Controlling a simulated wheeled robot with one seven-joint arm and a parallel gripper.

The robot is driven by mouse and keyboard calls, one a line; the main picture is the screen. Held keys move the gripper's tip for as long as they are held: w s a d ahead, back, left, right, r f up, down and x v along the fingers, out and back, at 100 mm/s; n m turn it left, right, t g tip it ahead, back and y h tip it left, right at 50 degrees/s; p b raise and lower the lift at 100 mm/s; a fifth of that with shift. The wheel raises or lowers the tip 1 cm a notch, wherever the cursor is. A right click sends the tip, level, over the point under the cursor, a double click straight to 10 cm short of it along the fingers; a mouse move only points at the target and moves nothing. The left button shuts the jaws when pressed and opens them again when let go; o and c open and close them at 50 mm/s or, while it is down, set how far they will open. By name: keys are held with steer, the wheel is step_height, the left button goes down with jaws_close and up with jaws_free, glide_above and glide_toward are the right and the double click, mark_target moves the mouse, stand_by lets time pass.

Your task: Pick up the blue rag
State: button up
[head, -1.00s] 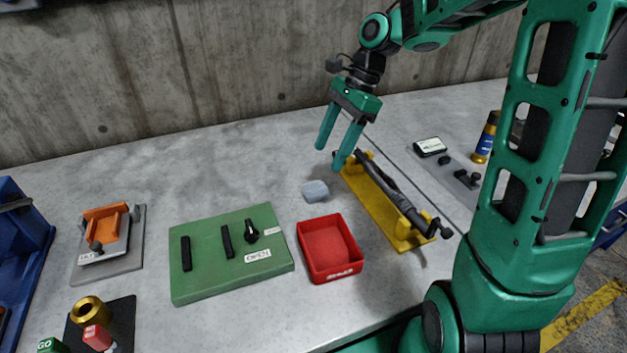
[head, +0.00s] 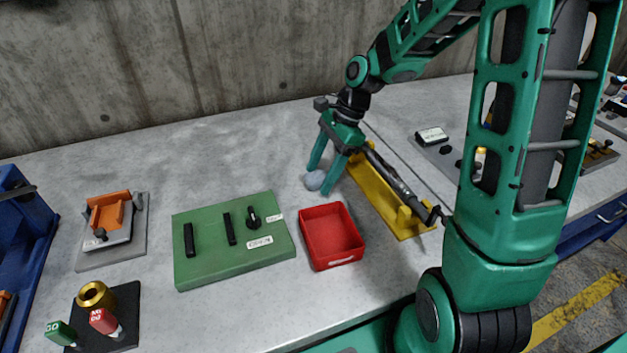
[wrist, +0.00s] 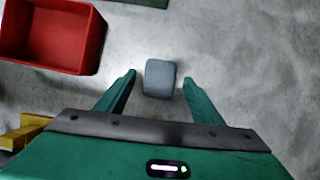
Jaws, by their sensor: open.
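The blue rag (head: 314,180) is a small grey-blue folded pad lying on the grey table, behind the red tray. In the wrist view the rag (wrist: 160,78) lies between and just beyond the tips of my two fingers. My gripper (head: 317,182) points down over it, with the fingers apart and nothing held. The wrist view also shows my gripper (wrist: 158,80) open. In the head view one finger partly covers the rag. I cannot tell how far the fingertips are above the table.
The red tray (head: 331,263) stands in front of the rag. A yellow stand (head: 385,210) with a dark tool is close to the right. A green panel (head: 200,262) with black handles is to the left. The table behind and left of the rag is clear.

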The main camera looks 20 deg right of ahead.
mark_target(319, 177)
steer(key=c, duration=1.1)
steer(key=shift+c, duration=0.3)
steer(key=shift+r, duration=0.55)
steer(key=r, duration=0.3)
steer(key=shift+s+a+r, duration=0.35)
steer(key=shift+s, duration=0.05)
steer(key=s+a+r, duration=0.6)
steer(key=s, duration=0.2)
steer(key=shift+s+a, duration=0.15)
steer(key=shift+a, duration=0.15)
steer(key=shift+o, duration=0.7)
steer(key=shift+r, duration=0.1)
